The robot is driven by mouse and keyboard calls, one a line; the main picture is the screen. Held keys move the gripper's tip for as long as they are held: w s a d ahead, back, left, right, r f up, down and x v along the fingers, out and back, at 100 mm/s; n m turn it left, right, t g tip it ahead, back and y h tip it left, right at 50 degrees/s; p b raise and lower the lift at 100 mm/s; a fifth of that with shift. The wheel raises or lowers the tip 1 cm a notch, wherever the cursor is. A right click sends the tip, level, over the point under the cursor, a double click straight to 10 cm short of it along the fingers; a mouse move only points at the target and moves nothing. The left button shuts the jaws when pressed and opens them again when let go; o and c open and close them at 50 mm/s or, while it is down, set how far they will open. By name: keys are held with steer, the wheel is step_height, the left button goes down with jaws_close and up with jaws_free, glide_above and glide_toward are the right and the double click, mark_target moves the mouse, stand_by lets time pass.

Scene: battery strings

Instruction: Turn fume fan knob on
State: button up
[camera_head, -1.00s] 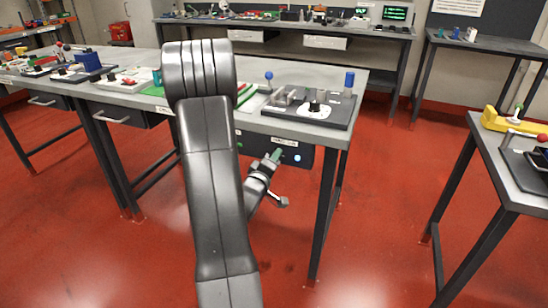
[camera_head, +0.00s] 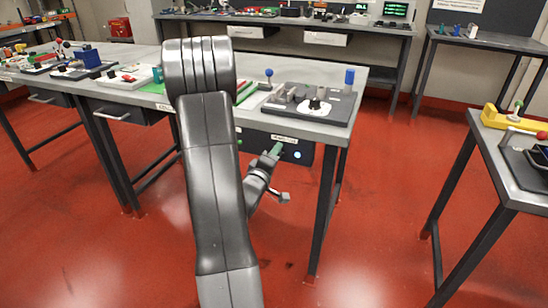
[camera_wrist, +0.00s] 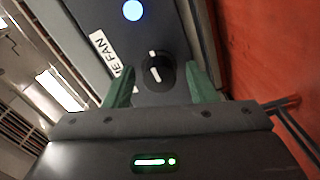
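The fume fan knob (camera_wrist: 158,72) is black and round with a white pointer line, on a dark panel (camera_wrist: 155,25). In the wrist view it sits between the green fingertips of my gripper (camera_wrist: 160,82), with a gap on each side. The fingers are open and not closed on it. A label (camera_wrist: 107,53) ending in "FAN" is beside the knob, and a lit blue lamp (camera_wrist: 132,10) is above it. In the head view my gripper (camera_head: 274,151) is at the panel under the workbench. The knob is not clearly visible there.
The workbench (camera_head: 310,126) overhangs the panel, carrying a grey board (camera_head: 330,112) with a knob and blocks. A bench leg (camera_head: 322,215) stands right of my gripper. Another table (camera_head: 500,185) is at the right. Red floor between them is clear.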

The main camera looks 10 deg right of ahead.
steer(key=v, duration=1.4)
steer(key=shift+w+d, duration=0.1)
steer(key=shift+w, duration=0.05)
steer(key=x, duration=1.3)
steer(key=shift+w+d, duration=0.25)
